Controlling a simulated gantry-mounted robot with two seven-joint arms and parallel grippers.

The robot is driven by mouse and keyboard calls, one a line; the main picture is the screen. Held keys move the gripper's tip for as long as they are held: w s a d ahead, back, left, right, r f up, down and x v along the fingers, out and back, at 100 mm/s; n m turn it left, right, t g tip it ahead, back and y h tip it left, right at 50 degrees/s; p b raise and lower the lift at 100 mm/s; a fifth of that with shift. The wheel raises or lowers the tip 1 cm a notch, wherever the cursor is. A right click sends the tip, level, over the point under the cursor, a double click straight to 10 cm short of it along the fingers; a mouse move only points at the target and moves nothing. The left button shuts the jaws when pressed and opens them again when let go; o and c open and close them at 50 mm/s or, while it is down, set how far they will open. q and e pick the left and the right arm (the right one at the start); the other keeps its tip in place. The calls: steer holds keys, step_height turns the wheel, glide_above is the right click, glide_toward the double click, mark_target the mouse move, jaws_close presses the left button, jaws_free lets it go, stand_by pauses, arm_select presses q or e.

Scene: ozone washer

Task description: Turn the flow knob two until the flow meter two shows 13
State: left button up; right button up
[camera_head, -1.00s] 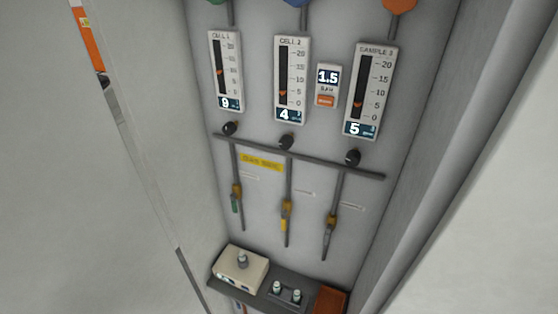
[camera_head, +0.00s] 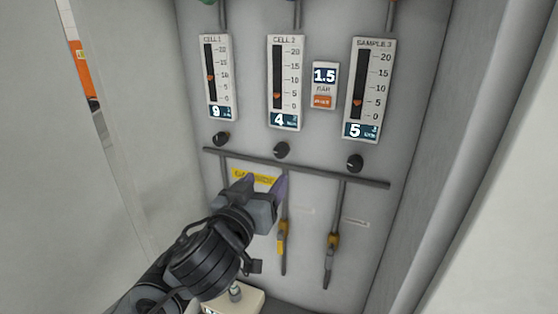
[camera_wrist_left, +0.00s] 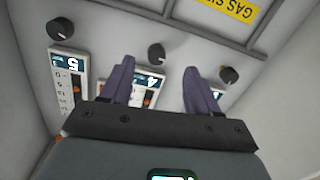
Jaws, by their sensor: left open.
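Flow meter two (camera_head: 284,82), labelled CELL 2, reads 4 in the head view. Its black flow knob two (camera_head: 281,149) sits just below it. My left gripper (camera_head: 262,186) is open and empty, below that knob and a little to its left, with its purple fingers pointing up. In the left wrist view, which shows the panel upside down, flow knob two (camera_wrist_left: 156,53) appears between and beyond the fingertips of the left gripper (camera_wrist_left: 159,68), and no contact shows. My right gripper is not in view.
The CELL 1 meter (camera_head: 217,77) reads 9 and the SAMPLE 3 meter (camera_head: 368,90) reads 5. Their knobs (camera_head: 221,138) and (camera_head: 354,163) flank knob two. A horizontal pipe (camera_head: 330,173) runs below the knobs. A pressure display (camera_head: 325,76) shows 1.5.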

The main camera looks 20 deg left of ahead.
mark_target(279, 153)
arm_select(q)
steer(key=w, duration=0.3)
steer(key=w+r+p, duration=0.1)
steer(key=w, duration=0.1)
steer(key=w+r, duration=0.1)
steer(key=w, duration=0.2)
steer(key=shift+w+a+r+p, duration=0.1)
steer(key=shift+w+a+p, duration=0.05)
steer(key=shift+w+p, duration=0.25)
steer(key=shift+w, duration=0.9)
steer(key=shift+c, duration=0.2)
steer(key=c, duration=1)
